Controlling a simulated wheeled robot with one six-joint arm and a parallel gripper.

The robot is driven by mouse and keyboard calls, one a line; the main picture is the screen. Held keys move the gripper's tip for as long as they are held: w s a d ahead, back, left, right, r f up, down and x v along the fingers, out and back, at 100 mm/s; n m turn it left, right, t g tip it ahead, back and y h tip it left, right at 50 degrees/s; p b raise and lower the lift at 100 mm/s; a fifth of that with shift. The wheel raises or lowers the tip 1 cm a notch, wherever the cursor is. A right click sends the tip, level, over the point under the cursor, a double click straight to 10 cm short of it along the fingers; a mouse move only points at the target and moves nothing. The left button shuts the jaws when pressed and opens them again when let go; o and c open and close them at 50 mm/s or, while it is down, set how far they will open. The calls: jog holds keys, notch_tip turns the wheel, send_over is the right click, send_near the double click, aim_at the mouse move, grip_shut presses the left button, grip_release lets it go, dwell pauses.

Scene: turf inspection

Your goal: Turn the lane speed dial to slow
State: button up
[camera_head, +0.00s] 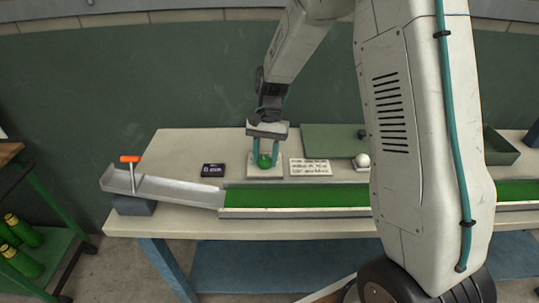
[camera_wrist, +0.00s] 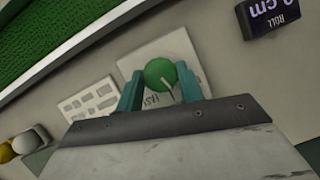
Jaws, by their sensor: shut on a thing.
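The lane speed dial is a round green knob (camera_head: 264,161) with a pale pointer line, on a pale square plate (camera_head: 272,171) at the back of the table. In the wrist view the knob (camera_wrist: 160,75) sits between my teal fingers, and its pointer slants toward the lower right finger. Part of a printed word shows on the plate (camera_wrist: 185,48) below the knob, partly hidden; I cannot read it surely. My gripper (camera_head: 264,155) points down and is shut on the knob, one finger at each side. The wrist view shows my gripper (camera_wrist: 164,88) as well.
A green turf lane (camera_head: 295,197) with a grey ramp (camera_head: 165,188) and orange-handled lever (camera_head: 130,159) runs in front. A dark display (camera_head: 213,170) stands left of the plate; a printed card (camera_head: 310,167) and white ball (camera_head: 362,160) stand right.

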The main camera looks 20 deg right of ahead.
jog(key=n+h, duration=0.1)
jog(key=n, duration=0.1)
jog(key=n+h, duration=0.1)
jog(key=n, duration=0.2)
jog(key=shift+s+f+g, duration=0.15)
jog(key=shift+s+g, duration=0.05)
jog(key=shift+g, duration=0.2)
jog(key=shift+a, duration=0.1)
jog(key=o, duration=1)
jog(key=shift+w, duration=0.1)
jog(key=shift+w+r, duration=0.1)
jog(key=shift+r, duration=0.1)
jog(key=v, duration=0.7)
jog(key=shift+r, duration=0.3)
